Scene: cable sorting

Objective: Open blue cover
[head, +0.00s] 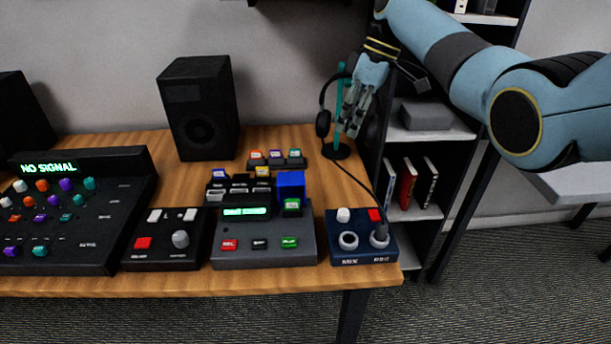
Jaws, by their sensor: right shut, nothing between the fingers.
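The blue cover (291,184) is a small bright blue block at the back right of a dark device with a lit green display. My left gripper is not in view.
Headphones (323,122) hang on a teal stand (339,107) close by my right gripper. A navy box (361,247) with plugs and a cable stands at the table's right end. A black speaker (198,108) stands behind. A mixer (75,235) is at left.

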